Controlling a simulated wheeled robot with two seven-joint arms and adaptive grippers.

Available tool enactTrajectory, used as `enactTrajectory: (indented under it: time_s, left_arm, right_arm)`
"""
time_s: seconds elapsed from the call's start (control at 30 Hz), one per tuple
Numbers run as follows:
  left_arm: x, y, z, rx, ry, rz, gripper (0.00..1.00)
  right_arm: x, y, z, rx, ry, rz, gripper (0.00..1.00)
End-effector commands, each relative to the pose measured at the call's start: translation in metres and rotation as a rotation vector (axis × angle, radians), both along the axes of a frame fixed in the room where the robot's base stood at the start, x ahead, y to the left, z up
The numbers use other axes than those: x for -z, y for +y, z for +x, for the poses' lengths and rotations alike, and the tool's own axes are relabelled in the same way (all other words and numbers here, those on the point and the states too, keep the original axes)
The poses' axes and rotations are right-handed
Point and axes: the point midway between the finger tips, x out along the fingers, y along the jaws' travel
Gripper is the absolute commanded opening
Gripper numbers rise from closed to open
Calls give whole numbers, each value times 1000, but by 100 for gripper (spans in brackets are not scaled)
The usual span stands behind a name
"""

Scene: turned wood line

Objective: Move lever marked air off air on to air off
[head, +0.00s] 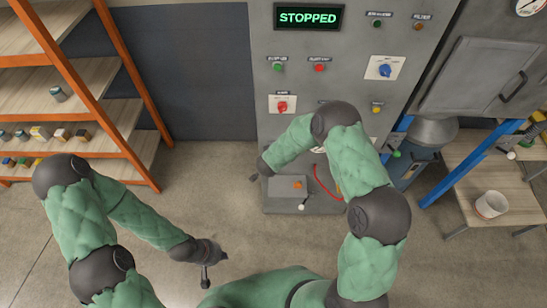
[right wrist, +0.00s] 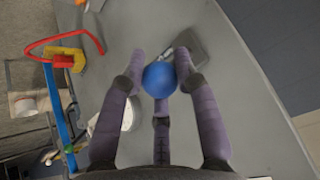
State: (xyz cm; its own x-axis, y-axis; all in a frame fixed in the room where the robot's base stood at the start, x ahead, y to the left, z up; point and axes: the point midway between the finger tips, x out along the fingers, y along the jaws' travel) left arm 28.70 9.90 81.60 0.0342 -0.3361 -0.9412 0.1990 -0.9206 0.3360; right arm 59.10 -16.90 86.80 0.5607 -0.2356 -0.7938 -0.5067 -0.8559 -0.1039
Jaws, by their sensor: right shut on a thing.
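A blue ball knob (right wrist: 159,79) sits between the fingers of my right gripper (right wrist: 160,82) in the right wrist view. A small grey block with a short metal stem (right wrist: 185,48) is just beyond it. I take this knob to be the lever's handle; no air off or air on marking is legible. In the head view my right gripper (head: 259,170) is at the left front edge of the grey cabinet (head: 300,80), low down, and the knob is hidden there. My left gripper (head: 206,275) hangs over bare floor, away from the cabinet; its fingers are too small to read.
The cabinet bears a display (head: 308,17) reading STOPPED, a blue knob (head: 385,68), a red knob (head: 282,106) and several buttons. A red hose (head: 325,186) is low on it. Orange shelving (head: 85,75) stands left, a wooden table (head: 470,180) right. Floor between is clear.

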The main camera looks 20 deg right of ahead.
Motion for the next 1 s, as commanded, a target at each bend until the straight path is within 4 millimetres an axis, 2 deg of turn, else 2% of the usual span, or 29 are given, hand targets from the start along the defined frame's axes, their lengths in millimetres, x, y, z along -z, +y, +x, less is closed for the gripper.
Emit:
enactTrajectory:
  time_s: [0.03, 0.1, 0.33, 1.0]
  left_arm:
    - [-10, 0, 0, 0, 0, 0, 0]
    - [-15, 0, 0, 0, 0, 0, 0]
    - [-28, 0, 0, 0, 0, 0, 0]
    - [-33, 0, 0, 0, 0, 0, 0]
  right_arm:
    - [-8, -2, 3, 3, 12, 4, 0]
    - [-10, -2, 4, 2, 9, 1, 0]
    - [-16, -3, 9, 2, 3, -1, 0]
    - [-20, -5, 14, 4, -5, -3, 0]
